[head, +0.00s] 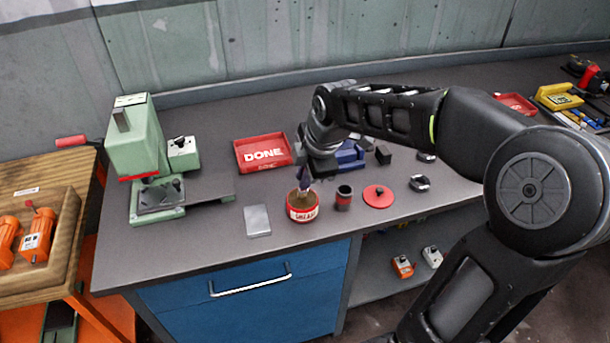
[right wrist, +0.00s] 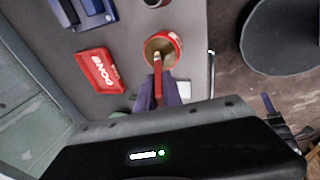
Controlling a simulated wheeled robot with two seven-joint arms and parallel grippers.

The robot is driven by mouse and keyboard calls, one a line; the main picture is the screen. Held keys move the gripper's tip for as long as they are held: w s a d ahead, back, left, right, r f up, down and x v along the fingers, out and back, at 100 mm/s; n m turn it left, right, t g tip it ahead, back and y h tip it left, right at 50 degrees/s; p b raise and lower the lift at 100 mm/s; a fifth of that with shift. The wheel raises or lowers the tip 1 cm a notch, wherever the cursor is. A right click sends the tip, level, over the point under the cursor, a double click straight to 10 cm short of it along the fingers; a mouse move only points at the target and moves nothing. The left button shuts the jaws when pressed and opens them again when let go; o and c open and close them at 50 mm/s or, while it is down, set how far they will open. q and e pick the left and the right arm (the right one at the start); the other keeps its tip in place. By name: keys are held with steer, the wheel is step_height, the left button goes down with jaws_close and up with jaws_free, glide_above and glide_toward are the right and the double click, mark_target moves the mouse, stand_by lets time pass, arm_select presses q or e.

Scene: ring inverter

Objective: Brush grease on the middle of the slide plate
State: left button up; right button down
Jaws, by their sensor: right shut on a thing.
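The slide plate, a flat light grey rectangle (head: 257,221), lies on the bench near its front edge. It is partly hidden behind my gripper in the right wrist view (right wrist: 182,88). Just right of it in the head view stands an open red grease tin (head: 302,211) with brown grease, also seen in the right wrist view (right wrist: 175,40). My right gripper (head: 306,184) points down over the tin, shut on a brush (right wrist: 157,62). The brush tip is at the tin's mouth; I cannot tell how deep it reaches. My left gripper is not in view.
A red lid (head: 378,197) and a small dark can (head: 344,198) stand right of the tin. A red DONE tray (head: 263,166) lies behind, beside a blue fixture (head: 350,155). A green press (head: 135,145) stands at left. Bare bench surrounds the plate.

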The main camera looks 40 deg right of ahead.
steer(key=shift+r+p, duration=2.45)
steer(key=shift+r, duration=1.05)
